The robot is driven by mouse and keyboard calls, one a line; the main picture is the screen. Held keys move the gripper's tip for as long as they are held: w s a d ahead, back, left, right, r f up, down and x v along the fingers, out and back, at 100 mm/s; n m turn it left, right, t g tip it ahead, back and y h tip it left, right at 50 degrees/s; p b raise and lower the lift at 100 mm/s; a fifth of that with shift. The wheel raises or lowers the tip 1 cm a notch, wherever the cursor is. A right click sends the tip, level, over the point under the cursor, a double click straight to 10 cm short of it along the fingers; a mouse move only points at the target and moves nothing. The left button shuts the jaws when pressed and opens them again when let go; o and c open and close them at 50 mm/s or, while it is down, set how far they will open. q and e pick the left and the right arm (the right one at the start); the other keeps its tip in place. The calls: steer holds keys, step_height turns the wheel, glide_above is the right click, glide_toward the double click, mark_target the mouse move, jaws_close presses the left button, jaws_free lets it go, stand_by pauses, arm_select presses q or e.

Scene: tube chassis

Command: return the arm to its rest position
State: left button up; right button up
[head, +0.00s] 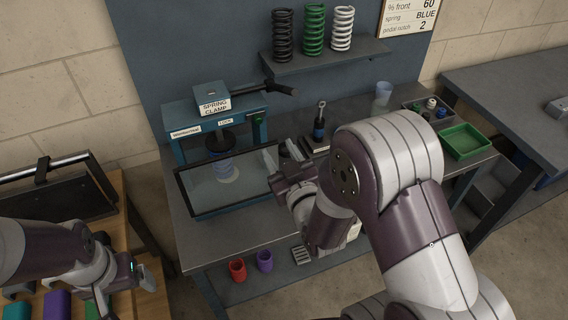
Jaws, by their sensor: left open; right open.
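My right arm comes in from the lower right and bends over the workbench (210,255). Its gripper (272,160) is open at the right edge of the spring clamp's clear guard (200,188); I cannot tell whether it touches the guard. The spring clamp (213,103) is a blue press with a spring standing behind the guard. My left gripper (125,290) is open at the lower left, over the wooden table, and partly cut off by the frame's bottom edge.
Black, green and white springs (313,30) stand on a shelf above the bench. A green tray (464,141) and a damper (319,122) are on the bench. Red (237,270) and purple (265,261) cups sit on the lower shelf. A black frame (60,190) stands at left.

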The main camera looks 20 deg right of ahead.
steer(key=shift+s, duration=1.15)
steer(key=s+f+m+g, duration=0.1)
steer(key=s+f+g, duration=0.5)
steer(key=f+g, duration=0.5)
steer(key=s+r+m+g, duration=0.1)
steer(key=s+r+g, duration=0.2)
steer(key=s+g, duration=0.2)
steer(key=shift+s+d+r+g+h, duration=0.2)
steer(key=shift+s+d+g+h, duration=0.1)
steer(key=shift+s, duration=0.7)
